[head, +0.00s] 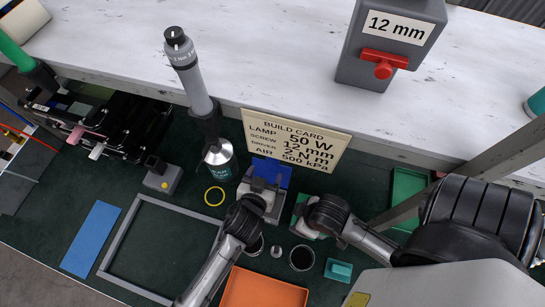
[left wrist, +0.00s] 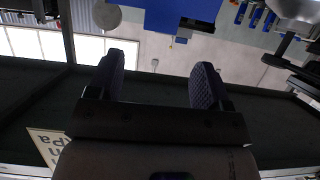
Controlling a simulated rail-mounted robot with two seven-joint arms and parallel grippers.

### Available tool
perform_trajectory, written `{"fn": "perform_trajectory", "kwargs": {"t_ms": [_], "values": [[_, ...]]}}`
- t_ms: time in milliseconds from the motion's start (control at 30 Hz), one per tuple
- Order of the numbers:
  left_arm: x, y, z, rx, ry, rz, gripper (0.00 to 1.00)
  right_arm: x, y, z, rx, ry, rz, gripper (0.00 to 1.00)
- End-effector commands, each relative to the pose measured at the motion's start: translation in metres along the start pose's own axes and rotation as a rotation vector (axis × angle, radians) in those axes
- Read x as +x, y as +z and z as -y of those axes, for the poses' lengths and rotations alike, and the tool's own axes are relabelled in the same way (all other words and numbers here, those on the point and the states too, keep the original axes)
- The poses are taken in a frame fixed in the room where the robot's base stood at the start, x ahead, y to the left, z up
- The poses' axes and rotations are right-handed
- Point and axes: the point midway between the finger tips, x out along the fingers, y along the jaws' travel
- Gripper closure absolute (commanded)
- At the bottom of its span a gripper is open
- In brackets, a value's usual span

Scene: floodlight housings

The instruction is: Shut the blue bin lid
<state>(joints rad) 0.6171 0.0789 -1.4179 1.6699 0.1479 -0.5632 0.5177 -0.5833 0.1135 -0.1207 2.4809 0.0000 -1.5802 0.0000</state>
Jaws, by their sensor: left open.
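The blue bin lid (head: 272,172) stands raised near the middle of the bench, below the build card. It is partly covered by my left gripper (head: 262,194), which is right in front of it in the head view; I cannot tell whether they touch. In the left wrist view, my left gripper (left wrist: 160,82) has its two dark fingers wide apart with nothing between them. The bin's body is mostly hidden. My right gripper (head: 306,216) is to the right, its fingers unclear.
A green tray (head: 408,186) is at right.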

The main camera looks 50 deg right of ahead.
Motion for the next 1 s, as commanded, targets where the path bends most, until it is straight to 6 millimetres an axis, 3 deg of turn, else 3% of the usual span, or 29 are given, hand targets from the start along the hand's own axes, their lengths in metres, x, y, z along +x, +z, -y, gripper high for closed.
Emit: {"fn": "perform_trajectory", "kwargs": {"t_ms": [200,400,633,1000], "values": [[0.041,0.0,0.0,0.002,0.0,0.0,0.28,0.004,0.0,-0.002,-0.006,0.006,-0.002,0.28],[0.066,0.0,-0.001,0.002,0.0,-0.001,0.28,0.006,0.002,-0.004,-0.011,0.01,-0.001,0.28],[0.081,0.0,0.0,0.001,0.0,-0.001,0.28,0.008,0.002,-0.003,-0.01,0.009,-0.002,0.28],[0.085,0.0,0.0,0.001,0.0,0.0,0.28,0.008,0.001,-0.001,-0.003,0.004,-0.002,0.28]]}}
